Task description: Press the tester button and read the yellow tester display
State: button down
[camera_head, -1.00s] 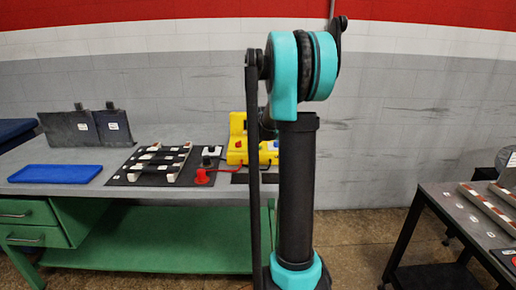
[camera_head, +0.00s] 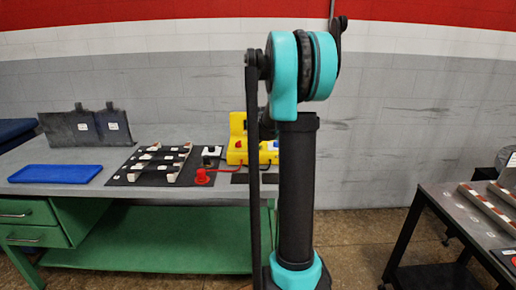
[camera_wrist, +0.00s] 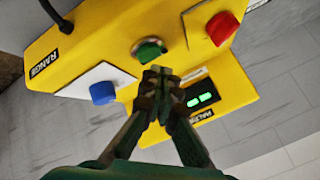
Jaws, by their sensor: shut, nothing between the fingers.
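The yellow tester (camera_wrist: 100,32) fills much of the wrist view, seen tilted. In the head view the yellow tester (camera_head: 237,152) stands on the bench, partly hidden behind my arm, which also hides the gripper.
The bench (camera_head: 40,162) also holds a blue tray (camera_head: 55,174), a black board (camera_head: 125,176) with pale bars, a red part (camera_head: 203,177) with a red cable and dark upright plates (camera_head: 70,128). Another table (camera_head: 465,215) stands at the right, with open floor between.

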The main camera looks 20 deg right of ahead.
aim_at(258, 147)
jog(key=shift+f, duration=0.15)
jog(key=shift+f, duration=0.25)
jog(key=shift+f, duration=0.4)
dwell(0.6)
jog(key=shift+r, duration=0.8)
jog(key=shift+r, duration=2.5)
